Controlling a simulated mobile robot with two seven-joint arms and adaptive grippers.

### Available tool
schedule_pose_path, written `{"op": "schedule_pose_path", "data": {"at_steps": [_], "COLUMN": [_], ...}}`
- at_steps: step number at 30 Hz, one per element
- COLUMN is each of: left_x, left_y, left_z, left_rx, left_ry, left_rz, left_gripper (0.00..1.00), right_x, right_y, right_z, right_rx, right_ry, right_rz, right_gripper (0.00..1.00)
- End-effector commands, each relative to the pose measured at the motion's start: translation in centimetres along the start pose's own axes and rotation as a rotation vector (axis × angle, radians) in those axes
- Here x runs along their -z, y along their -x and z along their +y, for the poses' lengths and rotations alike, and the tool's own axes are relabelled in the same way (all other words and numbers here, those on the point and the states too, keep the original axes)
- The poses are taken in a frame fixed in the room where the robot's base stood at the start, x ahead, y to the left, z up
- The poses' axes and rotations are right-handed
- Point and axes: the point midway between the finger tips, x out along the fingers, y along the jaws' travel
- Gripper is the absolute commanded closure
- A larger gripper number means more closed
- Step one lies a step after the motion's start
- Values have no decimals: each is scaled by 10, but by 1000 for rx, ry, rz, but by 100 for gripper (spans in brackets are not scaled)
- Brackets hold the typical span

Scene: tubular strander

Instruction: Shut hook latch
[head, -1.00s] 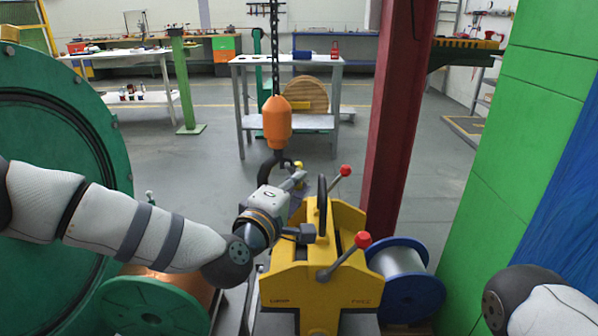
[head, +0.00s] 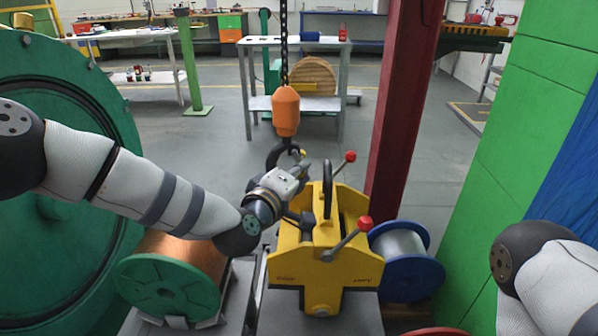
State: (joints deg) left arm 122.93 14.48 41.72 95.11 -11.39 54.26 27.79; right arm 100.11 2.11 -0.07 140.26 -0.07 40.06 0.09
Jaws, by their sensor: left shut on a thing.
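A dark crane hook (head: 277,157) hangs under an orange hook block (head: 285,112) on a chain, just behind the yellow machine. A small yellowish latch (head: 301,153) shows at the right side of the hook's mouth. My left gripper (head: 303,168) reaches in from the left, with its fingertips at the latch; it is shut on the latch, though the fingers are small and partly hidden. I cannot tell whether the latch closes the hook's mouth. Of my right arm only links show at the lower right; its gripper is out of view.
The yellow machine (head: 290,262) with red-knobbed levers and a black ring stands just below my left gripper. A blue spool (head: 422,275) and red column (head: 402,120) stand right, a copper spool (head: 180,250) left.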

Motion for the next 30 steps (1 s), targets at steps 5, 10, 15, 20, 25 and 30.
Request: {"op": "schedule_pose_path", "data": {"at_steps": [5, 10, 15, 20, 25, 30], "left_x": [-2, -1, 0, 0, -1, -1], "left_y": [0, 0, 2, 29, 77, 110], "left_z": [-2, -1, -1, 0, 0, -1], "left_rx": [3, 2, 1, 2, 2, 2], "left_ry": [0, 0, 1, 2, 2, 2], "left_rz": [-4, -2, -1, -3, -4, -3], "left_gripper": [72, 65, 65, 65, 65, 65], "right_x": [0, 0, 0, 0, 0, 0], "right_y": [0, 0, 0, 0, 0, 0], "right_z": [0, 0, 0, 0, 0, 0], "right_rx": [0, 0, 0, 0, 0, 0], "right_ry": [0, 0, 0, 0, 0, 0], "right_rz": [-1, -1, 0, 0, 0, 0], "right_gripper": [60, 60, 60, 60, 60, 60]}}
